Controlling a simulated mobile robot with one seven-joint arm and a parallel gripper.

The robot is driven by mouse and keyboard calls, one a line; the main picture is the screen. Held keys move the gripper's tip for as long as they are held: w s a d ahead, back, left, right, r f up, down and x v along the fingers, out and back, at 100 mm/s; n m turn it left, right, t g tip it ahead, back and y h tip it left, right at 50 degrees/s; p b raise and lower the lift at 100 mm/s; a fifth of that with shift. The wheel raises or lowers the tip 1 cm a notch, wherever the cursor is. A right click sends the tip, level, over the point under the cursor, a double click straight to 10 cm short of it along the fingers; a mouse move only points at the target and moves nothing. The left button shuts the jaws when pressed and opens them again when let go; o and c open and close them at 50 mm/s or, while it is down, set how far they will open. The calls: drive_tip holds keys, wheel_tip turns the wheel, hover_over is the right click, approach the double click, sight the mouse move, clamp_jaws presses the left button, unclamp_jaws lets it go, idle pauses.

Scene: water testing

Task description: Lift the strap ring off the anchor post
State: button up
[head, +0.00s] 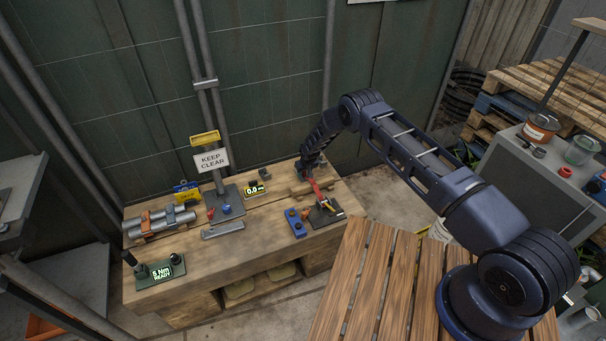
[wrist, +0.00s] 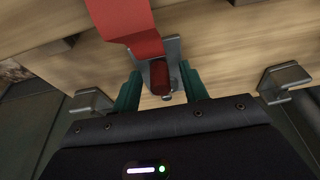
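A red strap (wrist: 133,27) comes in from the top of the wrist view and ends at a grey metal piece (wrist: 171,50). A short dark red cylinder (wrist: 159,78) stands out from that piece. My gripper (wrist: 161,88) has its two green fingers on either side of the cylinder, with gaps visible, so it looks open. Which part is the ring and which the post is not clear. In the head view the red strap (head: 317,186) runs from near my gripper (head: 311,169) towards a dark plate (head: 327,212) with a yellow part at the bench's right.
Grey metal hooks (wrist: 90,102) (wrist: 283,80) flank my fingers on the wood.

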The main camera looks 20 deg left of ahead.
clamp_jaws()
drive_tip(key=shift+r, duration=0.35)
idle(0.3)
drive_tip(key=shift+r, duration=2.6)
